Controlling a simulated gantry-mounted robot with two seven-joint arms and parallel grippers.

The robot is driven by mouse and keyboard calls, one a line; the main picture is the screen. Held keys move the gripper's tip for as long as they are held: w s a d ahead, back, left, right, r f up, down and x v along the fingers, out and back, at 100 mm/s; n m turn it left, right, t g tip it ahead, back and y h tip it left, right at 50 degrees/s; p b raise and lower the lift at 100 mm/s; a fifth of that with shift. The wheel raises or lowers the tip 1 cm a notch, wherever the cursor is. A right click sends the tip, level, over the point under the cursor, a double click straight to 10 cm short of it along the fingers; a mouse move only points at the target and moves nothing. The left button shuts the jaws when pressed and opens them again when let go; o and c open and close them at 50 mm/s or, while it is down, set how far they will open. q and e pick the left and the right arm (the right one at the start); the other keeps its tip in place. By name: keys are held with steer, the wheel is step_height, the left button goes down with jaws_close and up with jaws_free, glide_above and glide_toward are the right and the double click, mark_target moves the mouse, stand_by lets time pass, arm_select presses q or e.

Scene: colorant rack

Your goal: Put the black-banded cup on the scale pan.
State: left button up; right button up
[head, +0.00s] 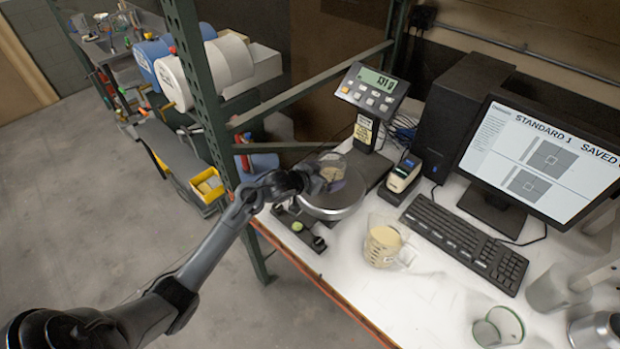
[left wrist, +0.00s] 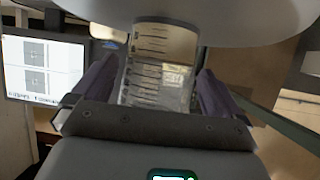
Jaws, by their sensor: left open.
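A clear cup with tan contents (head: 331,172) is at the round metal scale pan (head: 333,203), partly hidden by my left gripper. In the left wrist view a clear cup with dark graduation marks (left wrist: 158,75) stands between the two purple-grey fingers. I cannot make out a black band on it. My left gripper (head: 328,180) is open around this cup, over the pan; whether the fingers touch it is unclear. The scale's display (head: 378,84) is lit, and its digits look like 131 g. My right gripper is not in view.
A beaker of tan material (head: 383,246) stands right of the pan, near a small labelled device (head: 403,174). A keyboard (head: 463,248), monitor (head: 545,165) and green-rimmed cup (head: 498,327) are further right. The bench's front edge and a green rack post (head: 208,100) lie near my arm.

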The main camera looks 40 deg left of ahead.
arm_select(q)
steer(key=p+v, duration=0.1)
steer(key=v, duration=0.8)
steer(key=shift+s+a+r, duration=0.1)
steer(key=shift+s, duration=0.25)
steer(key=s+d+f+g, duration=0.3)
steer(key=s+d, duration=0.3)
steer(key=s, duration=0.3)
steer(key=s+d+f+g, duration=0.3)
steer(key=s+d+f, duration=0.1)
steer(key=s+d, duration=0.3)
steer(key=s+d+f+m+g, duration=0.1)
steer(key=s+d+f+g, duration=0.2)
steer(key=s, duration=0.9)
steer(key=d, duration=0.3)
steer(key=shift+d+f+y, duration=0.15)
steer(key=shift+y, duration=0.15)
step_height(320, 180, up, 17)
steer(key=p, duration=1.7)
